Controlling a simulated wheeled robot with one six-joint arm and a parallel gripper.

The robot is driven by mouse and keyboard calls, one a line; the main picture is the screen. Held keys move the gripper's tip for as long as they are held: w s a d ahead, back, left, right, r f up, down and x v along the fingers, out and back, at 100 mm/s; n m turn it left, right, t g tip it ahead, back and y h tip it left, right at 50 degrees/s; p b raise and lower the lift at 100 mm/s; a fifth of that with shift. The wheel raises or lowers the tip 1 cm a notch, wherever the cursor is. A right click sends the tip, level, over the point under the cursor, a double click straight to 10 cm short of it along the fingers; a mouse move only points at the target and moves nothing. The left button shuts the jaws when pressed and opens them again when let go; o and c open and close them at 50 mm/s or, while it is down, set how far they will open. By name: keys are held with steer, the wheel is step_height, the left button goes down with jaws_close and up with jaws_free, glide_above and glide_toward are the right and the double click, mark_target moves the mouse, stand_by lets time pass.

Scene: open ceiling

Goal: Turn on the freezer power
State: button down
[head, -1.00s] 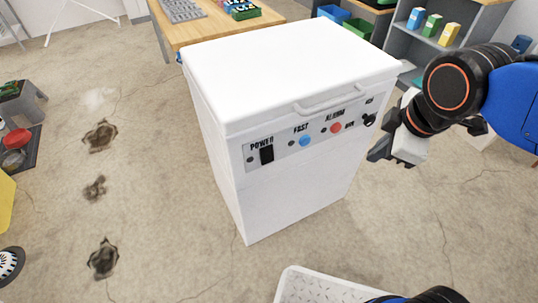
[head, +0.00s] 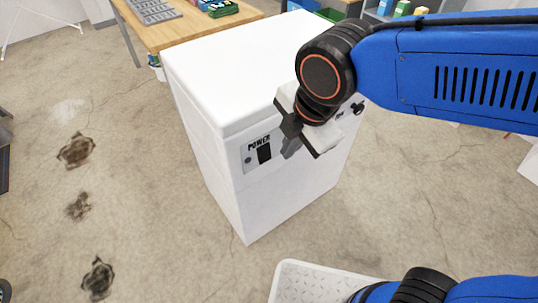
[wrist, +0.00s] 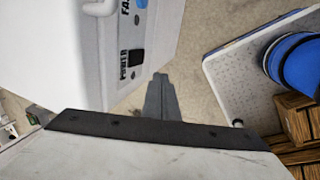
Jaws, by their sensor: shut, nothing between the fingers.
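The white chest freezer (head: 225,70) stands in the middle of the head view with its lid closed. Its black power switch (head: 264,153) sits at the left of the front panel under the word POWER. The switch also shows in the wrist view (wrist: 136,58), just above the fingertips. My gripper (head: 289,146) is shut and empty, in front of the panel just right of the switch in the head view. In the wrist view, my gripper (wrist: 157,92) points toward the panel, apart from the switch. My wrist hides most of the panel's right part. Whether the switch is on cannot be told.
A wooden table (head: 185,28) stands behind the freezer at the left. A shelf with small cartons (head: 402,9) is at the back right. The concrete floor left of the freezer is open, with dark stains.

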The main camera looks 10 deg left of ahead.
mark_target(269, 156)
steer(key=shift+f, duration=0.1)
steer(key=shift+w+a+f, duration=0.75)
steer(key=shift+a+f, duration=0.15)
steer(key=shift+f, duration=0.8)
steer(key=shift+w+a+f, duration=0.8)
steer(key=shift+a+f, duration=0.05)
steer(key=shift+f, duration=0.8)
steer(key=shift+w+a+f, duration=0.75)
steer(key=shift+a+f, duration=0.15)
steer(key=shift+f, duration=0.8)
steer(key=shift+w+a+f, duration=0.15)
steer(key=shift+a+f, duration=0.05)
steer(key=shift+f, duration=0.05)
steer(key=shift+r, duration=0.1)
